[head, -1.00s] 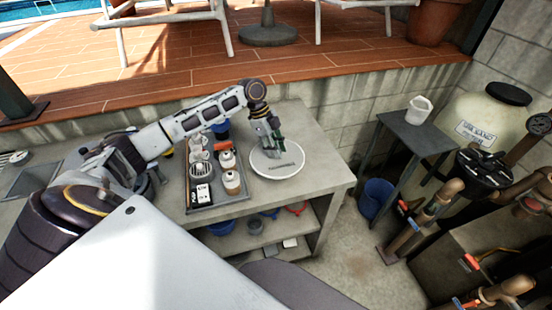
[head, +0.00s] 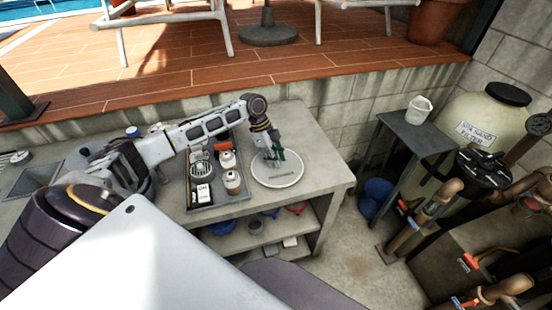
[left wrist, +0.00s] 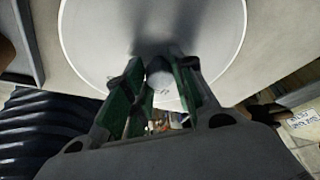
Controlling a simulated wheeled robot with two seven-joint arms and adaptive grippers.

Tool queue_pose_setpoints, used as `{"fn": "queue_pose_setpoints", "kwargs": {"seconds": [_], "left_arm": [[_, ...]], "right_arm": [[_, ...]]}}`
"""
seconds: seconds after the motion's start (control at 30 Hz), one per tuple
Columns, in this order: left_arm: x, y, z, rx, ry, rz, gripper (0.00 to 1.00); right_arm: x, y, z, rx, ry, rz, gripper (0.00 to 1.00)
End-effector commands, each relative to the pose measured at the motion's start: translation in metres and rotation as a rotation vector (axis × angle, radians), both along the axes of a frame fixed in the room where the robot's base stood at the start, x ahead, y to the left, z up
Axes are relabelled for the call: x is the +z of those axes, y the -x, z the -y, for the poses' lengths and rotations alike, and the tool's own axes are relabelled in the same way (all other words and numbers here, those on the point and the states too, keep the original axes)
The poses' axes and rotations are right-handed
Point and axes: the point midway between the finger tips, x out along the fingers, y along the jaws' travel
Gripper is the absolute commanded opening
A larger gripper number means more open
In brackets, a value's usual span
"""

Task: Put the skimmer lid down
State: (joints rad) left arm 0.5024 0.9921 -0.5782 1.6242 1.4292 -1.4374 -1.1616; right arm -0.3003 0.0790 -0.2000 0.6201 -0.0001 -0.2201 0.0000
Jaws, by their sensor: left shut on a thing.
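The skimmer lid (head: 287,175) is a round pale disc above or on the right part of the grey bench top (head: 318,150), right of the tray. My left gripper (head: 275,158) reaches down to it from above and is shut on it near its middle. In the left wrist view the lid (left wrist: 105,35) fills the top, and the green-padded fingers (left wrist: 162,78) close at a small knob-like part there. The lid looks about level. Whether its underside touches the bench cannot be told. My right gripper is not in view.
A grey tray (head: 216,206) with several bottles and small items stands close left of the lid. The bench's right edge is near on the other side.

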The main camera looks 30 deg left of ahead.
Motion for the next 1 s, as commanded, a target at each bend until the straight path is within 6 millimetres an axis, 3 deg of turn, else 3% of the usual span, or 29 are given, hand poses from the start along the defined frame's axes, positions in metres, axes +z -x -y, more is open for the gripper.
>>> {"fn": "queue_pose_setpoints", "kwargs": {"seconds": [0.13,0.17,0.3,0.73,1.0], "left_arm": [[-0.001,0.000,0.000,0.000,0.000,0.001,0.00],[-0.001,0.000,0.000,0.000,0.000,0.000,0.29],[-0.001,0.000,0.000,0.000,0.000,0.000,0.47],[0.002,0.000,-0.001,0.000,0.000,0.001,0.47],[0.021,0.000,-0.010,0.002,-0.002,0.002,0.47]], "right_arm": [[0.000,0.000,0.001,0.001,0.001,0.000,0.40],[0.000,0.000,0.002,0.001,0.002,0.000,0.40],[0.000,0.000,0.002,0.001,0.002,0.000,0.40],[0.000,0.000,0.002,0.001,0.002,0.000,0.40],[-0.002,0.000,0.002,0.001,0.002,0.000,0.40]]}}
